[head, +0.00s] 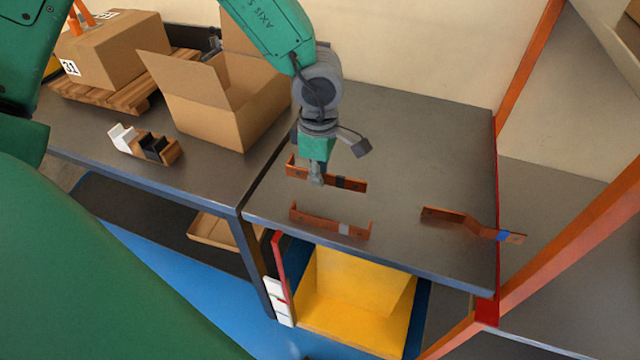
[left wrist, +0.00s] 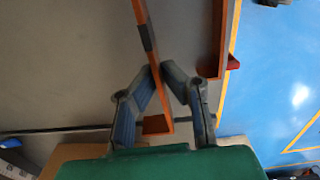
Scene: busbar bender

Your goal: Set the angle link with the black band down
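The copper angle link with the black band (head: 352,184) is at the left part of the dark table (head: 420,150). Its upturned end is at the left and the black band (left wrist: 149,38) is right of my gripper in the head view. My left gripper (head: 316,179) points down over it. In the left wrist view the fingertips (left wrist: 159,68) close on the link's strip from both sides. The link is at or just above the tabletop; I cannot tell whether it touches. My right gripper is not in view.
A link with a grey band (head: 328,222) lies near the front edge. A link with a blue band (head: 470,223) reaches past the table's right edge. An open carton (head: 215,105) and a small holder (head: 145,145) stand on the left table. The table's back right is clear.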

